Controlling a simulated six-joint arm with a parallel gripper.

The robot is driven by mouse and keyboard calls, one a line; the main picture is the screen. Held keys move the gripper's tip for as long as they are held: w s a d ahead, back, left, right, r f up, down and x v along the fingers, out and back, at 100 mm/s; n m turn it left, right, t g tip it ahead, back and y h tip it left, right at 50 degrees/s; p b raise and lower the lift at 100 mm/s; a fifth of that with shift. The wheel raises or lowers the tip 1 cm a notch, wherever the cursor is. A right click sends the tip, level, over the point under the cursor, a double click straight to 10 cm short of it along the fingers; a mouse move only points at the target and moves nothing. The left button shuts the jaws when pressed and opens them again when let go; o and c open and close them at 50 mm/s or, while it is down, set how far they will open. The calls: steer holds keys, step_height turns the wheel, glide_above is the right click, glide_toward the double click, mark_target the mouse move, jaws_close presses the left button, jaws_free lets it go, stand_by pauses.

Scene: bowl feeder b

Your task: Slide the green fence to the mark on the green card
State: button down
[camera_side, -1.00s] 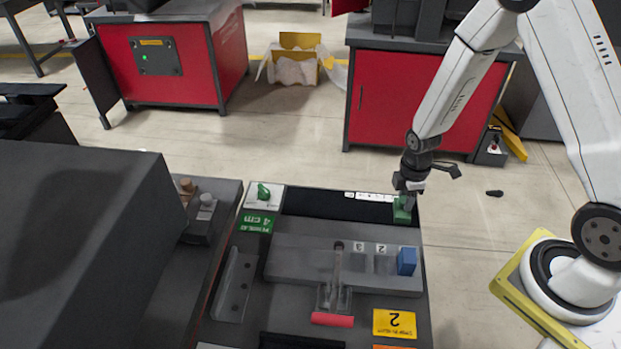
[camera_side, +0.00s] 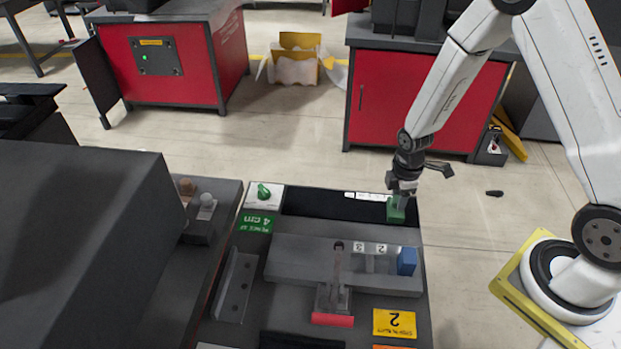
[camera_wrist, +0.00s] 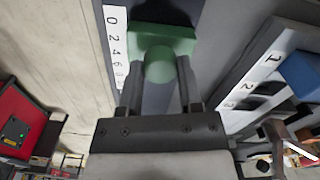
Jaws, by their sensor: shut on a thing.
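The green fence (camera_side: 396,212) stands at the right end of the dark channel at the back of the work table. In the wrist view the fence (camera_wrist: 150,38) has a round green knob (camera_wrist: 159,66), and my gripper (camera_wrist: 158,85) is shut on it, one finger on each side. In the side view my gripper (camera_side: 402,196) reaches down onto the fence. A white scale strip (camera_wrist: 115,45) with numbers runs beside the fence; I cannot tell the exact reading. The green card (camera_side: 257,222) reads "4 cm", upside down, left of the channel.
A green knob (camera_side: 263,191) sits on a white plate at the channel's left end. A grey block (camera_side: 300,262) in front carries a clear slider, number labels and a blue block (camera_side: 407,261). A yellow card (camera_side: 395,323) reads 2. The channel left of the fence is clear.

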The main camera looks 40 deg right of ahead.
mark_target(397, 199)
steer(key=shift+w+a, duration=0.15)
steer(key=shift+w, duration=0.05)
steer(key=shift+c, duration=1.3)
jaws_free()
steer(key=shift+r, duration=0.2)
steer(key=shift+r, duration=3.75)
steer(key=shift+s, duration=0.1)
